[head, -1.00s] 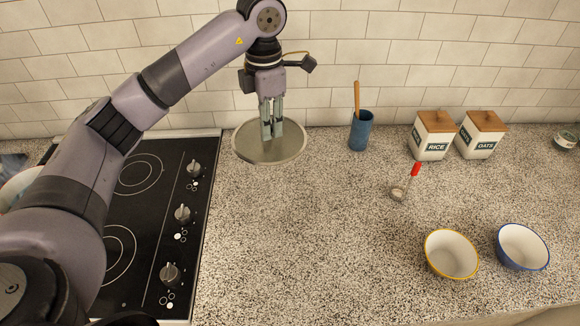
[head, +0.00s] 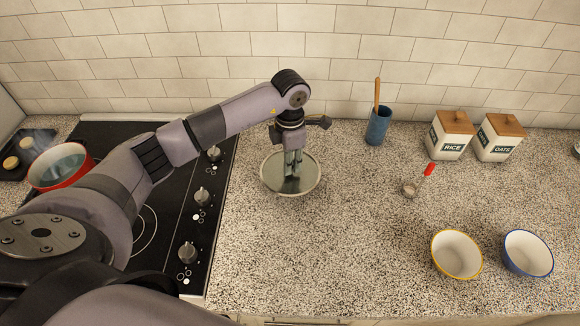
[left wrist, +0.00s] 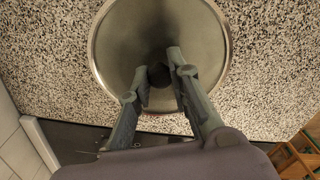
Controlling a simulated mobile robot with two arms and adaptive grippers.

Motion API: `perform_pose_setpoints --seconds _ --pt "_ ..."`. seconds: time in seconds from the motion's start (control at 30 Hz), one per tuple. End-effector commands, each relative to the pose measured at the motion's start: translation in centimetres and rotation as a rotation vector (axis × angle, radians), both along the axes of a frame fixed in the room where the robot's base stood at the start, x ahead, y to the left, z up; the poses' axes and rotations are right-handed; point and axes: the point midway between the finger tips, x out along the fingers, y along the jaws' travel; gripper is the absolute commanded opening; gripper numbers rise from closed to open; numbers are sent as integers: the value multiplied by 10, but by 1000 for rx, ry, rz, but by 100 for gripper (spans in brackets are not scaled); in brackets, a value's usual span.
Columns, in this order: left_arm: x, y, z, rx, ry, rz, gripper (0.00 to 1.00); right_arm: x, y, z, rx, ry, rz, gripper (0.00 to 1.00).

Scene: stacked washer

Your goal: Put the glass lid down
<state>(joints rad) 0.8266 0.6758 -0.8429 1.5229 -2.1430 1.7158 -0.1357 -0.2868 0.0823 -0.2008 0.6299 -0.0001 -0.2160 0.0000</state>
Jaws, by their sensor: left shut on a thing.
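The glass lid (head: 309,184) is a round, see-through disc with a pale metal rim. In the head view it is level, at or just above the speckled counter, right of the stove; I cannot tell if it touches. My left gripper (head: 292,173) points down at its middle, shut on its dark knob. In the left wrist view the lid (left wrist: 112,40) fills the upper middle, and the fingers of the left gripper (left wrist: 158,76) stand on either side of the knob. My right gripper is not in view.
A red pot (head: 62,184) stands on the black stove (head: 219,200) at left. A blue utensil holder (head: 378,127), two canisters (head: 451,138) and a small red-handled item (head: 409,188) stand to the right. Two bowls (head: 433,262) sit front right. Counter in front of the lid is clear.

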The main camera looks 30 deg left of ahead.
Motion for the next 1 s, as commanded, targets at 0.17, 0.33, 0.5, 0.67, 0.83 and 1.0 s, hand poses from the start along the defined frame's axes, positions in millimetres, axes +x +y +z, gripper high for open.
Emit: perform_pose_setpoints --seconds 0.17,0.33,0.5,0.67,0.83,1.0 --pt "-1 0 -27 0 6 1 0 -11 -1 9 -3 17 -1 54" --pt "0 0 -37 0 1 1 0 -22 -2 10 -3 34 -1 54" --pt "0 0 -37 1 1 0 0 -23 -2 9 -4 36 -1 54" --pt "-1 0 -40 1 1 0 20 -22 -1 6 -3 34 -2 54" --pt "-1 0 -39 1 2 0 32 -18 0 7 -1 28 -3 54" --pt "-1 0 -39 1 2 0 38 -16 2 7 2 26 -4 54"
